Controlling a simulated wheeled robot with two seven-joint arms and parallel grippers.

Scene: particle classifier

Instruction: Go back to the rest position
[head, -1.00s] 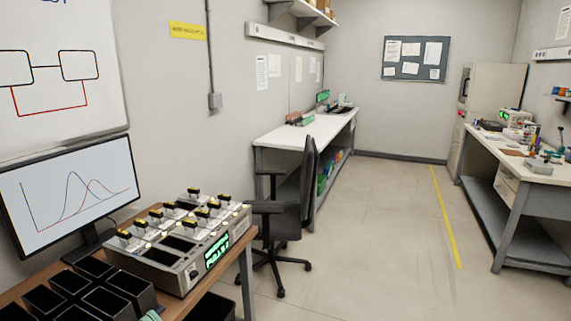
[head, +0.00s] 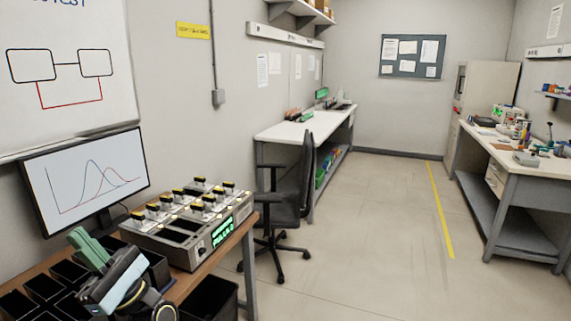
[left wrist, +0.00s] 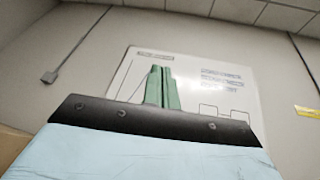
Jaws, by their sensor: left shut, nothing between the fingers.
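My left gripper (head: 90,250) is at the lower left of the head view, raised in front of the black bins and the monitor. Its green fingers are closed together with nothing between them. In the left wrist view the shut green fingers (left wrist: 161,87) point up toward the whiteboard (left wrist: 190,85) and wall, clear of any object. My right gripper is in neither view. The grey classifier device (head: 180,249) with several yellow-and-black pieces in its top stands on the wooden table, to the right of my left gripper.
Black bins (head: 43,286) fill the front of the wooden table (head: 217,262), partly hidden by my left arm. A monitor (head: 84,184) stands behind them. A black bin (head: 210,299) sits beside the table. An office chair (head: 290,205) stands beyond. The floor (head: 370,235) is open.

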